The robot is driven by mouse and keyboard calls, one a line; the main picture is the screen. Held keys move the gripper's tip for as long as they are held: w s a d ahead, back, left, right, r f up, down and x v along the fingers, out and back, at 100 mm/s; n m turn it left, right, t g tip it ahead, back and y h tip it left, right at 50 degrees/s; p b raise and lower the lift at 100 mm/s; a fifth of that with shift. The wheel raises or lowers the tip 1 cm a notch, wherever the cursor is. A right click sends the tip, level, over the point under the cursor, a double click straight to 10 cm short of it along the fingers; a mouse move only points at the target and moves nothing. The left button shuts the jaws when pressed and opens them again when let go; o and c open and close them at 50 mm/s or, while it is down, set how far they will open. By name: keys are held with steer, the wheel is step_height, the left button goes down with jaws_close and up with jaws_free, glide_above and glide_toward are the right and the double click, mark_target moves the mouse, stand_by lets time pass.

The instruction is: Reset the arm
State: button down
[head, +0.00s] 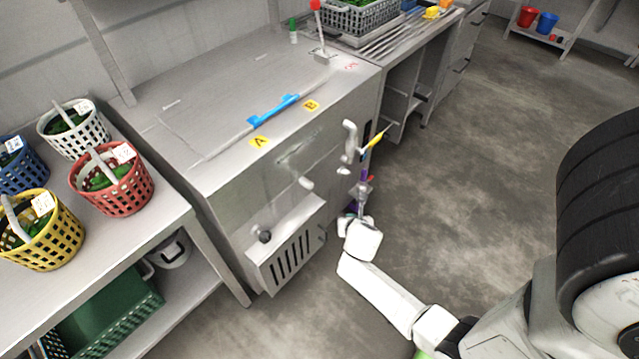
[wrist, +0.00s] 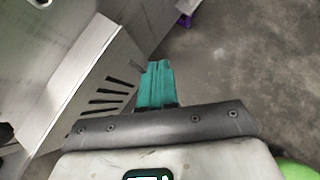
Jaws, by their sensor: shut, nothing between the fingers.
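My arm (head: 385,292) reaches from the lower right toward the front of the steel counter, low over the floor. In the wrist view my gripper (wrist: 157,68) shows as two teal fingers close together, with nothing held. The fingers point toward the floor beside the slotted steel box.
The slotted box (head: 290,245) on the counter front is close to the left of my gripper. A purple item (wrist: 186,19) lies beyond the fingertips. Baskets of greens, one red (head: 112,182), stand on the left shelf. Open floor (head: 480,150) lies to the right.

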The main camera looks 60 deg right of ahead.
steer(key=s+a+r+m+g+y, duration=0.1)
steer(key=a+r+m+y, duration=0.3)
steer(key=a+r+m, duration=0.4)
steer(key=s+a+r+m+g+y, duration=0.2)
steer(key=a+r+m, duration=0.7)
steer(key=a+m, duration=0.7)
steer(key=shift+s+a+r+y+p, duration=0.2)
steer(key=shift+s+a+y+p, duration=0.1)
steer(key=shift+s+a+y, duration=0.7)
steer(key=shift+d, duration=0.3)
